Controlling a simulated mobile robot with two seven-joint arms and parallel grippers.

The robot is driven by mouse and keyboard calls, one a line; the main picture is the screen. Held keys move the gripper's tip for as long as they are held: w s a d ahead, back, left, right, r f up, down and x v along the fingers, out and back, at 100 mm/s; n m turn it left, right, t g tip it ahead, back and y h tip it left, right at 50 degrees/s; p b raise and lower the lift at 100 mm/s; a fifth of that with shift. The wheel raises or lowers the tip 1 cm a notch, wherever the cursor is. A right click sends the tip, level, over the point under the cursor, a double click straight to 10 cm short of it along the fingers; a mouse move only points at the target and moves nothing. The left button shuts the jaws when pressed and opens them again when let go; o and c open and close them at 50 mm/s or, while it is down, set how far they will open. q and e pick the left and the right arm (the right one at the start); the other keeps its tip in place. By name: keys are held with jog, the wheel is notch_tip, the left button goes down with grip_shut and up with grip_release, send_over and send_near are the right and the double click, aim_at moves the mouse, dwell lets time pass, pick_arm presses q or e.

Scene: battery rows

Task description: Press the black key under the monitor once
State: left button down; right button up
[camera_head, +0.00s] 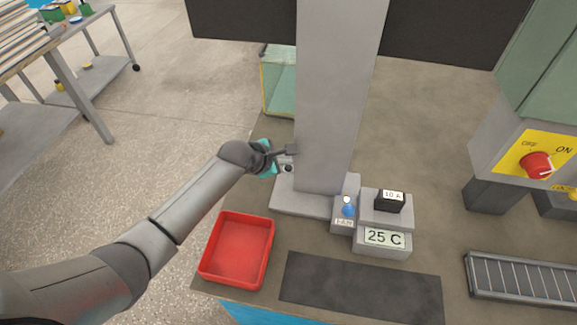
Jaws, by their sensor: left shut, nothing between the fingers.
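The monitor (435,35) is a dark panel at the top, cut off by the frame, on a wide light grey column (335,100). The column stands on a grey base (290,200). A small black round key (287,169) shows on a light block at the left of that base. My left gripper (292,150) is shut and empty, just above and beside this key in the picture. Whether it touches the key I cannot tell. My right gripper is not in view.
A red tray (238,249) lies at the table's front left. Right of the column are a blue-topped switch (348,209), a black "10 A" block (389,201) and a "25 C" display (384,238). A dark mat (360,287) lies in front. A red ON/OFF knob (537,164) is far right.

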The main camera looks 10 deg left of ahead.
pick_arm(q)
jog(key=shift+f, duration=0.1)
dwell(0.3)
jog(key=shift+f, duration=0.3)
jog(key=shift+f, duration=0.45)
dwell(0.8)
jog(key=shift+r, duration=0.1)
jog(key=shift+r+p, duration=0.75)
jog(key=shift+p, duration=0.45)
notch_tip(320, 180, up, 5)
jog(key=p, duration=0.6)
